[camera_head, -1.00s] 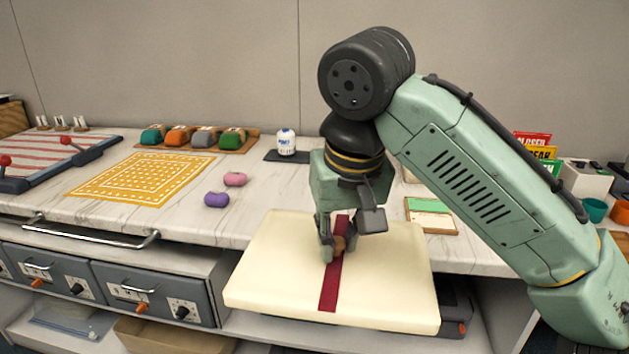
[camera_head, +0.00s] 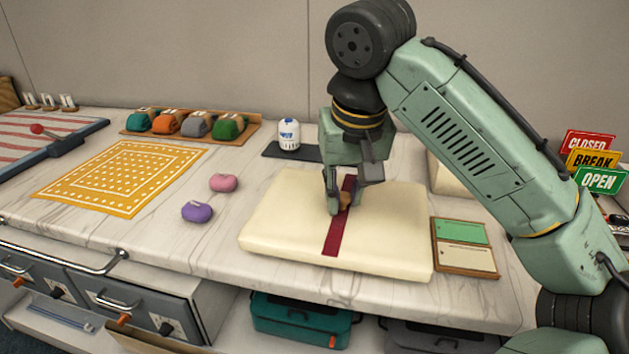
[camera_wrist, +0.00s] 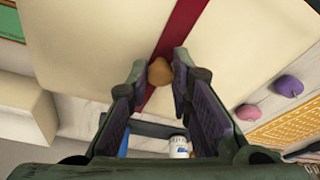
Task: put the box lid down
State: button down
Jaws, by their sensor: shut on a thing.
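The box lid (camera_head: 290,215) is a cream, square-cornered slab with a dark red stripe across its middle and a small tan knob (camera_wrist: 160,71) on top. My gripper (camera_head: 346,205) is above the lid, with its fingers around the knob and shut on it. The lid looks level and is over the front part of the marble counter. I cannot tell whether its underside touches the counter. In the wrist view the lid (camera_wrist: 225,45) fills the upper middle, with the knob between the fingertips.
A purple piece (camera_head: 197,211) and a pink piece (camera_head: 223,183) lie left of the lid. A green-and-cream card tray (camera_head: 465,258) is close on its right. A cream box (camera_head: 448,175) stands behind, partly hidden by my arm. A white bottle (camera_head: 289,134) stands on a dark mat at the back.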

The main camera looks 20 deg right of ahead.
aim_at(313, 175)
jog(key=w, duration=0.3)
jog(key=w+p, duration=0.1)
jog(key=w, duration=0.3)
jog(key=w+f, duration=0.1)
jog(key=w, duration=0.3)
jog(key=shift+a+p, duration=0.35)
jog(key=shift+w, duration=0.55)
jog(key=shift+s+f+p, duration=0.1)
jog(key=shift+f+p, duration=0.2)
jog(key=shift+f, duration=1.5)
jog(key=shift+f, duration=0.15)
jog(key=c, duration=1.4)
grip_release()
jog(key=shift+c, duration=0.2)
jog(key=v, duration=1.2)
